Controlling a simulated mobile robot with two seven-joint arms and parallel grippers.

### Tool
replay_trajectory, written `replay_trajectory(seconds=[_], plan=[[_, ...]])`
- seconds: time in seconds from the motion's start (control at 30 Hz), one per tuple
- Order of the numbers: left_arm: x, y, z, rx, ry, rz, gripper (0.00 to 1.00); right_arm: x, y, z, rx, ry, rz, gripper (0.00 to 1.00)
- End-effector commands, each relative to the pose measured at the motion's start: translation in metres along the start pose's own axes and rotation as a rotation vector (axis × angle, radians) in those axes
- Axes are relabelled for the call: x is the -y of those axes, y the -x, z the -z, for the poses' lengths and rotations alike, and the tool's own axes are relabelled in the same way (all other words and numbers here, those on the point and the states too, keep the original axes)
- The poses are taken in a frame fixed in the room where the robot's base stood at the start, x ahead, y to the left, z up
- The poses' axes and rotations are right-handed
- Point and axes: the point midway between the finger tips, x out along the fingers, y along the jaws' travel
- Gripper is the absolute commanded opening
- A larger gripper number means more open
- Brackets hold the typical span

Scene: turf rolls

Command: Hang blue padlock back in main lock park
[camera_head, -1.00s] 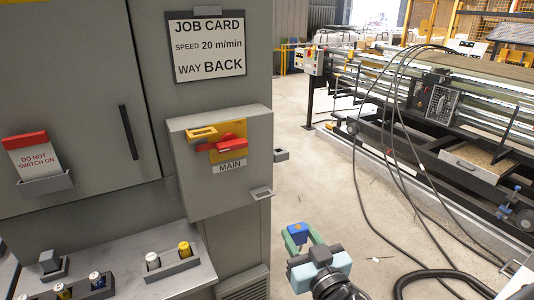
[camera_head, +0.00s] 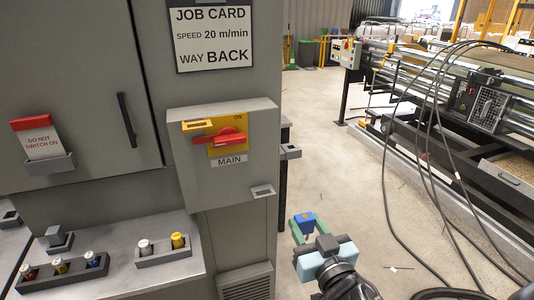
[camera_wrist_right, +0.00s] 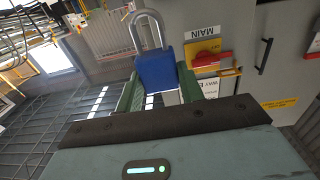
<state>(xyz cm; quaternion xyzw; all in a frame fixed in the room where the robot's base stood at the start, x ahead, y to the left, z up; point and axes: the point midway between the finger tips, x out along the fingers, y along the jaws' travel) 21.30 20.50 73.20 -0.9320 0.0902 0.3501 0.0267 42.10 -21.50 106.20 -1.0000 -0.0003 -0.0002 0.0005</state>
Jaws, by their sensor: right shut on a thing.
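The blue padlock (camera_head: 307,222) is between the green fingers of my right gripper (camera_head: 302,229), in the air right of the grey cabinet. In the right wrist view, the blue padlock (camera_wrist_right: 156,70) has its body between the fingers (camera_wrist_right: 155,92) and its silver shackle pointing away from the gripper. The MAIN switch box (camera_head: 232,178) is left of and above the gripper, with a red handle (camera_head: 218,137) on a yellow plate. Small grey brackets sit on the box's lower front (camera_head: 262,191) and right side (camera_head: 290,152); which is the lock park is unclear. My left gripper is out of view.
A grey shelf (camera_head: 190,278) at lower left carries holders with white, yellow, red and blue pieces. A DO NOT SWITCH ON card (camera_head: 40,143) sits in a cabinet holder. Black cables (camera_head: 440,190) hang from the machine at right. Open floor (camera_head: 345,165) lies between.

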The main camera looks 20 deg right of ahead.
Motion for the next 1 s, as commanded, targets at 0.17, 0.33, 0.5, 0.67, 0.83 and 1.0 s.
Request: replay_trajectory(seconds=[0.17, 0.33, 0.5, 0.67, 0.83, 1.0], plan=[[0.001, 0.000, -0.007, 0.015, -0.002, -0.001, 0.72, 0.004, -0.024, -0.001, 0.000, -0.002, 0.006, 0.09], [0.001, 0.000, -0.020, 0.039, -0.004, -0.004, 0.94, 0.012, -0.074, 0.004, 0.001, -0.005, 0.018, 0.09], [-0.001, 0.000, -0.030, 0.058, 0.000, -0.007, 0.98, 0.020, -0.128, 0.017, 0.003, -0.005, 0.028, 0.09], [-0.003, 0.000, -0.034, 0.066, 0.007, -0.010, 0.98, 0.025, -0.170, 0.037, 0.002, -0.002, 0.033, 0.09], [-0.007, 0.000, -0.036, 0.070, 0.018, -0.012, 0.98, 0.028, -0.197, 0.054, 0.001, 0.000, 0.034, 0.09], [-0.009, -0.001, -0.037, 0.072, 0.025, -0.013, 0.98, 0.028, -0.207, 0.062, 0.000, 0.000, 0.034, 0.09]])
